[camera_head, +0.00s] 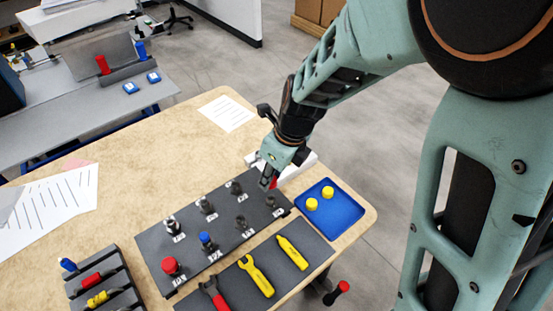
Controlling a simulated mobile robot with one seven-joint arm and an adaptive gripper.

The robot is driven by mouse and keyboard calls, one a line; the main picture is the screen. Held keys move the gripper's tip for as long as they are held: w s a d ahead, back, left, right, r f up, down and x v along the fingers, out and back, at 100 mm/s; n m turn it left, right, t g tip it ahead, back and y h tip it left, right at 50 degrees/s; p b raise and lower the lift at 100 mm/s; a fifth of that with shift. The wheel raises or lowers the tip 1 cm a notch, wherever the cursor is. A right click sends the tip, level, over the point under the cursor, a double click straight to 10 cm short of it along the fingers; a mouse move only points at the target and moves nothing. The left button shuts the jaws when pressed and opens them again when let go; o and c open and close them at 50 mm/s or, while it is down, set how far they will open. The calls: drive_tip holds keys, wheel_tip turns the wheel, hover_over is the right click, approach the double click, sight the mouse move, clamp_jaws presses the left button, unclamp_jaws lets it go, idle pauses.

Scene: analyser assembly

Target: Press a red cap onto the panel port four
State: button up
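The dark panel (222,222) lies on the wooden table, with several metal ports in two rows and small white labels too small to read. One red cap (170,266) sits on the near-left port, and a blue cap (206,239) sits on the port beside it. My gripper (270,178) points down at the panel's far right end. A small red cap (273,184) shows at its fingertips, mostly hidden by the fingers. The gripper looks shut on it. I cannot tell whether this cap touches a port or which port is beneath.
A blue tray (344,222) with two yellow caps (320,198) stands right of the panel. A dark mat (270,266) with yellow tools lies in front. A rack (108,290) with coloured parts is at front left. Papers (228,112) lie behind.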

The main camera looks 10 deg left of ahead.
sight(272, 202)
drive_tip(key=shift+f, duration=0.15)
wheel_tip(272, 202, down, 3)
drive_tip(key=b, duration=0.4)
drive_tip(key=shift+f, duration=0.15)
drive_tip(key=shift+f+b, duration=0.5)
drive_tip(key=shift+f, duration=0.4)
drive_tip(key=shift+f+p, duration=0.2)
drive_tip(key=shift+p, duration=0.25)
drive_tip(key=shift+f+b, duration=0.7)
drive_tip(key=shift+f, duration=0.35)
idle(0.3)
drive_tip(key=o, duration=0.8)
drive_tip(key=shift+o, duration=0.2)
